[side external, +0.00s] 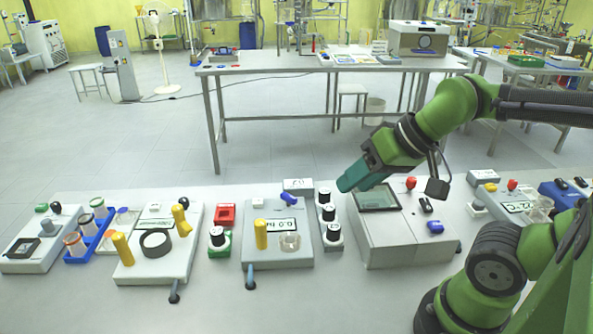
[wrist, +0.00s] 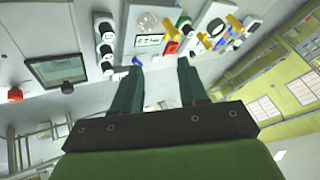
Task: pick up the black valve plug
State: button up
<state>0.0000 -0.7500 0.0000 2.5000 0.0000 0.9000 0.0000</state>
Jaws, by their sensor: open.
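My gripper (side external: 350,183) is open and empty, high above the bench beside the grey box with a dark screen (side external: 378,198). In the wrist view its two dark green fingers (wrist: 156,66) stand apart with nothing between them. Three black-and-white knob-like pieces stand in a row (side external: 328,212) left of that box; they also show in the wrist view (wrist: 104,47), left of the fingers. Another black-topped piece (side external: 217,237) sits in a green holder. I cannot tell which of these is the black valve plug. No finger touches any of them.
A grey plate with a yellow handle (side external: 261,234) and glass dish (side external: 290,242) lies left of the row. A red block (side external: 225,215), another plate with a black ring (side external: 155,242) and a blue tray (side external: 88,240) stand further left.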

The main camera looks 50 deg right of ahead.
dwell(0.3)
jog(key=o, duration=0.4)
jog(key=shift+o, duration=0.2)
jog(key=m+g+h, duration=0.2)
jog(key=m+g, duration=0.5)
jog(key=m, duration=1.4)
send_over(334, 226)
notch_tip(334, 226, down, 5)
notch_tip(334, 226, down, 17)
jog(key=shift+d+r, duration=0.1)
jog(key=shift+r, duration=0.05)
